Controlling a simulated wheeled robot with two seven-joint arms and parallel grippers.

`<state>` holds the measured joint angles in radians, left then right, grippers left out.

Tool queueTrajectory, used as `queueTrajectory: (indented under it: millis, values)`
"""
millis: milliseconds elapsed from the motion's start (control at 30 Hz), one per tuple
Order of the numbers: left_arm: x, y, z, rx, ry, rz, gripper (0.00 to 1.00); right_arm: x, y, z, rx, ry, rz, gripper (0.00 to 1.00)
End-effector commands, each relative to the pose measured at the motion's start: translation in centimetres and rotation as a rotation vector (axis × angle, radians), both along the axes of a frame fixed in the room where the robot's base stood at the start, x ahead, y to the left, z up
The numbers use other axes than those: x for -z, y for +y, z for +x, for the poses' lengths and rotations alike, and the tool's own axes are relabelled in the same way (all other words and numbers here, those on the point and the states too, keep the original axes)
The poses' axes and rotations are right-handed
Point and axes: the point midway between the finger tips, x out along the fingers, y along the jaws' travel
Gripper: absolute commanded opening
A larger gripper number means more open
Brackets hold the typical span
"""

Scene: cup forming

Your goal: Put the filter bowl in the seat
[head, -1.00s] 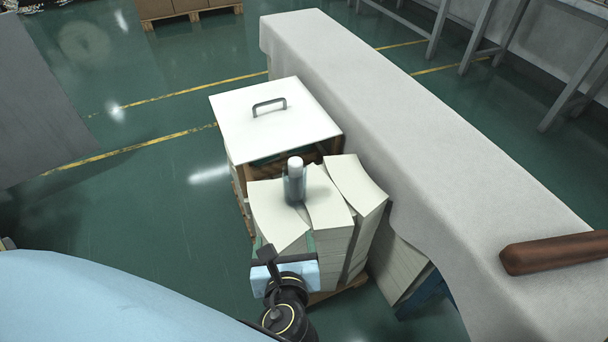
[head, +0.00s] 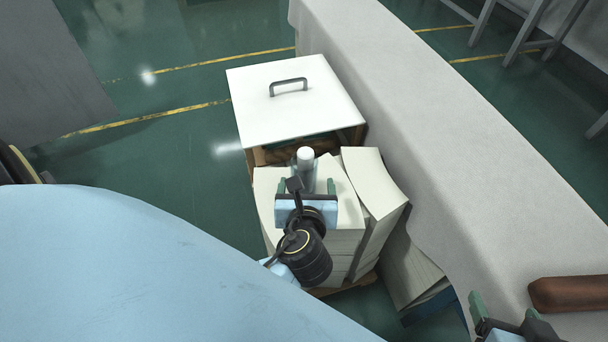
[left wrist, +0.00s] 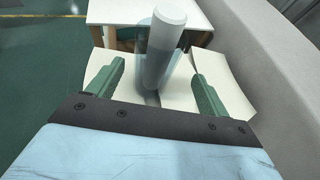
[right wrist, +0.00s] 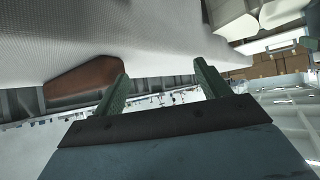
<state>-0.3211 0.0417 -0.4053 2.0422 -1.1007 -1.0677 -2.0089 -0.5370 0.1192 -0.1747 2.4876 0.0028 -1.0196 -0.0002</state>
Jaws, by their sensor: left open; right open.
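The filter bowl (head: 305,158) appears to be the clear cylinder with a white core and rounded white top, standing on the stacked cream sheets. It also shows in the left wrist view (left wrist: 163,45). My left gripper (head: 306,184) is open just on the near side of it. In the left wrist view, its green fingers (left wrist: 157,88) are apart with the cylinder between and beyond them, and I see no grip. My right gripper (head: 503,308) is open and empty at the lower right, by the cloth-covered table; its spread fingers also show in the right wrist view (right wrist: 160,82). I cannot make out the seat.
A white board with a grey handle (head: 292,100) tops the box behind the sheet stack (head: 374,185). A long table under grey cloth (head: 420,130) runs along the right, with a brown bar (head: 570,293) on it. Green floor (head: 190,165) is open to the left.

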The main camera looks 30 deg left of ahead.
Motion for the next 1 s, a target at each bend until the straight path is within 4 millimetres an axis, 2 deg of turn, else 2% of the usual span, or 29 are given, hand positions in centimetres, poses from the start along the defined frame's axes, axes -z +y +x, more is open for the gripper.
queueTrajectory:
  millis: [267,367,700,1000]
  values:
    - [0.3,0.4,0.6,0.001,-0.002,-0.001,0.79,-1.2,0.6,1.1,-0.008,-0.094,0.024,0.75]
    - [0.5,0.8,1.0,0.0,-0.002,0.0,0.79,-2.3,1.1,1.9,-0.015,-0.174,0.045,0.75]
    - [1.0,2.3,2.4,0.0,-0.002,0.0,0.79,-7.5,2.7,3.9,-0.04,-0.506,0.138,0.75]
    - [1.6,3.2,3.9,0.001,-0.002,-0.001,0.79,-11.9,3.6,4.0,-0.056,-0.765,0.216,0.75]
